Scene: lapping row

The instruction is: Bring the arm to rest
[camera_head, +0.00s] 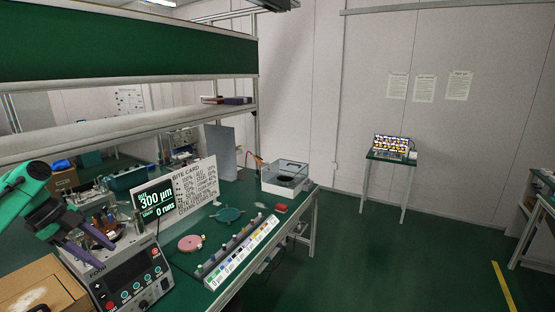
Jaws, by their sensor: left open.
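My left arm, green and black, comes in from the left edge. My left gripper (107,257) has two purple fingers spread apart, with nothing seen between them. It is over or in front of the lapping machine (130,285), which has a dark front panel with buttons; I cannot tell whether the fingers touch it. A display (155,199) above the machine reads 300 µm and 0 runs. My right gripper is out of view.
A bite card (196,187) stands behind the machine. A pink disc (189,243), a teal disc (229,214), a labelled strip (242,252) and a clear-lidded box (285,177) are on the green bench. A cardboard box (38,290) is at lower left. Shelves overhang the bench. Floor to the right is open, before a small table (410,160).

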